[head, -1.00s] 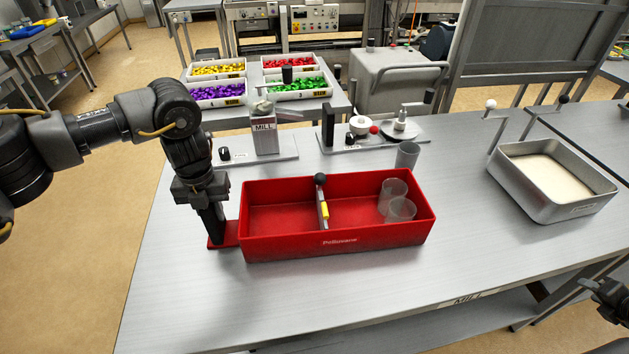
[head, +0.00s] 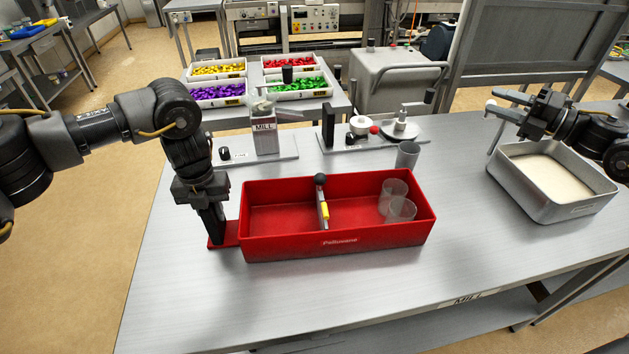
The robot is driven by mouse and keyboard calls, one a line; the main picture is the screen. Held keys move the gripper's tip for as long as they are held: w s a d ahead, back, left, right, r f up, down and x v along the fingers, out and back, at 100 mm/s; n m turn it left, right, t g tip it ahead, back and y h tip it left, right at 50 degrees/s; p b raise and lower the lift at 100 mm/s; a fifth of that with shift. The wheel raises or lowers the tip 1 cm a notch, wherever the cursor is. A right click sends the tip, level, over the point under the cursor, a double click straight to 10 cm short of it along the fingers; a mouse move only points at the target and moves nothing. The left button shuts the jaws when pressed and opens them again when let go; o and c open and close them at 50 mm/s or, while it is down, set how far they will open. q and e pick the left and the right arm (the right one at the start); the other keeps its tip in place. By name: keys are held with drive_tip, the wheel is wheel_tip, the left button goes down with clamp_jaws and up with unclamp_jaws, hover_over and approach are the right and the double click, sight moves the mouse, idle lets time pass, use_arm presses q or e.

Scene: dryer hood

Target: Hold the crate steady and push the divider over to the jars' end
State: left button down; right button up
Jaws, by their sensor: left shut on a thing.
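The red crate (head: 335,246) sits on the grey table. Its divider (head: 323,208), with a black ball knob on top and a yellow patch, stands across it slightly left of the middle. Two clear jars (head: 393,191) (head: 401,210) stand in the crate's right end, apart from the divider. My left gripper (head: 216,238) points down and is shut on the crate's red tab at its left end; its fingertips are partly hidden. My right gripper (head: 494,108) appears open and empty, above the table's back right, well away from the divider.
A mill (head: 264,130) stands behind. The table in front is clear.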

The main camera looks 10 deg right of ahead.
drive_tip(key=w+a+f+n+g, duration=0.2)
drive_tip(key=w+a+f, duration=0.1)
drive_tip(key=a, duration=0.7)
drive_tip(key=n+g+h, duration=0.3)
drive_tip(key=n+g, duration=0.5)
drive_tip(key=n, duration=0.5)
approach(315, 181)
drive_tip(key=x, duration=0.7)
drive_tip(key=w+d+x, duration=0.1)
drive_tip(key=x, duration=0.3)
drive_tip(key=shift+f, duration=0.4)
clamp_jaws()
